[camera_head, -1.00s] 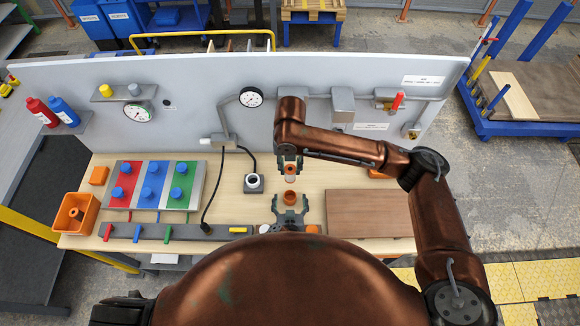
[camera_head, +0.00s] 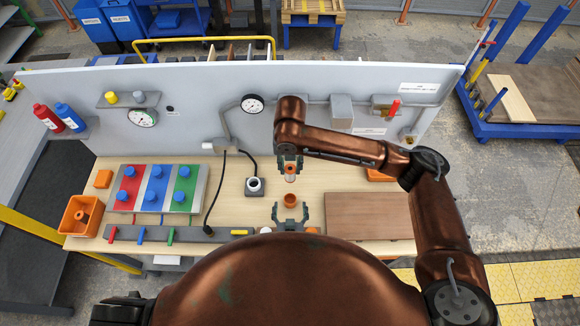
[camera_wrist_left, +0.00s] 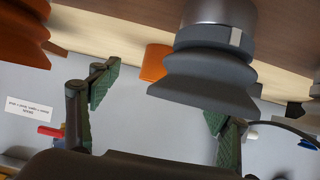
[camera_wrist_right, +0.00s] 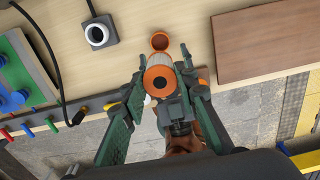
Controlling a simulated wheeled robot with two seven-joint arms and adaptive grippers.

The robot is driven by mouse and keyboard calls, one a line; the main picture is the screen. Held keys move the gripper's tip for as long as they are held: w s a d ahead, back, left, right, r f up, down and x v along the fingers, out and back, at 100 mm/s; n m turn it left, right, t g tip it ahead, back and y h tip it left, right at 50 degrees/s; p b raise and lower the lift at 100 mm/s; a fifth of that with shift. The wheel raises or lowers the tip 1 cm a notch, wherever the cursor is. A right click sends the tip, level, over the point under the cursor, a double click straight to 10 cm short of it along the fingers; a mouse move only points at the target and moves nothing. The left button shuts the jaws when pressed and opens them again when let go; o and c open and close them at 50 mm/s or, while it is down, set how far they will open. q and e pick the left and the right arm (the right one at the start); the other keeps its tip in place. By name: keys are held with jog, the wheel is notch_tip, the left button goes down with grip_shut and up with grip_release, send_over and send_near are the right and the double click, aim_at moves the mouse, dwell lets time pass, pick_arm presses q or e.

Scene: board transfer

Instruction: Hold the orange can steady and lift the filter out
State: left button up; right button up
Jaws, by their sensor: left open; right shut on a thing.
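The orange can (camera_head: 290,200) stands on the bench, its round open top showing; it also shows in the right wrist view (camera_wrist_right: 160,42). My right gripper (camera_head: 290,165) is shut on the filter (camera_head: 291,173), a pale cylinder with orange ends, and holds it above the can, clear of it. In the right wrist view the filter's orange end ring (camera_wrist_right: 158,80) shows between the fingers. My left gripper (camera_head: 290,212) is open just in front of the can, fingertips apart on either side of its near side. In the left wrist view its fingers (camera_wrist_left: 158,105) are spread.
A wooden board (camera_head: 367,217) lies right of the can. A black box with a round white top (camera_head: 254,186) stands left of it, with a cable. A colored panel (camera_head: 155,188) and an orange bin (camera_head: 80,215) are further left. The grey wall (camera_head: 190,100) stands behind.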

aim_at(290, 168)
pick_arm(q)
jog(key=shift+p+v, duration=2.15)
jog(key=shift+v, duration=0.15)
pick_arm(e)
jog(key=shift+r, duration=2.4)
pick_arm(q)
jog(key=shift+s+r, duration=0.15)
jog(key=shift+s, duration=0.1)
pick_arm(e)
jog(key=shift+r, duration=0.25)
